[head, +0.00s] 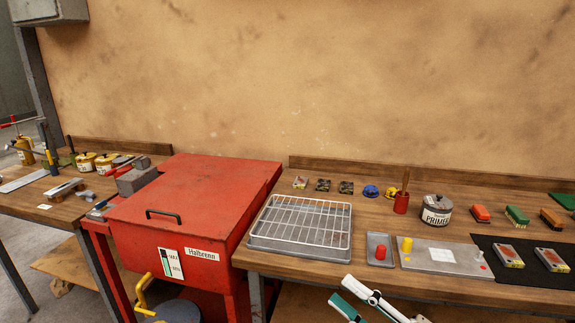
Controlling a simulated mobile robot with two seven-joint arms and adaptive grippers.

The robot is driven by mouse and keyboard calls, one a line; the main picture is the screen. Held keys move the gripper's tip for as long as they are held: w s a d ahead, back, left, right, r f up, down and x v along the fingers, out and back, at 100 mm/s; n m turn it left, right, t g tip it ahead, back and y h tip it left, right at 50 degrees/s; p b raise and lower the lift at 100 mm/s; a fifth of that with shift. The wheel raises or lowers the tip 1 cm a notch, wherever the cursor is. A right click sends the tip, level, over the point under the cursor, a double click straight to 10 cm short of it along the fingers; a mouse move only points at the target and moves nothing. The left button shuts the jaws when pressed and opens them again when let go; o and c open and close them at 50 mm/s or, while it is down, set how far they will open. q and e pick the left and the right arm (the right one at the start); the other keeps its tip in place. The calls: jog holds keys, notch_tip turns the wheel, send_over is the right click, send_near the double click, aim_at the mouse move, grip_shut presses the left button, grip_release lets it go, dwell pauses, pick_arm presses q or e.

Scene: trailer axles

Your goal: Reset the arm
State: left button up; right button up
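My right gripper (341,289) shows at the bottom edge, right of the middle, in front of the right-hand bench. Its white and teal fingers point up and left and stand apart, with nothing seen between them. The rest of the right arm is cut off by the lower edge. My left gripper does not show.
A red lidded cabinet (190,207) stands between the left bench (70,208) and the right bench (400,280). The right bench carries a wire rack on a tray (300,221), a small tray (378,262), a plate (445,258), a primer can (437,210) and several coloured blocks.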

jog(key=w+d+f+m+t+h, duration=0.1)
jog(key=d+f+m+t+h, duration=0.35)
jog(key=f+m+h, duration=0.5)
jog(key=s+d+f+m+g+h, duration=0.1)
jog(key=s+f+m, duration=0.3)
jog(key=f, duration=0.4)
jog(key=s+d+f+m+g+h, duration=0.1)
jog(key=s+f+m+g+h, duration=0.1)
jog(key=s+f+m, duration=0.3)
jog(key=s+d+f+m+g+h, duration=0.2)
jog(key=s+f+m+g, duration=0.1)
jog(key=f, duration=0.9)
jog(key=shift+s+f+m+g, duration=0.2)
jog(key=shift+s+m+g, duration=0.15)
jog(key=shift+s+m, duration=0.45)
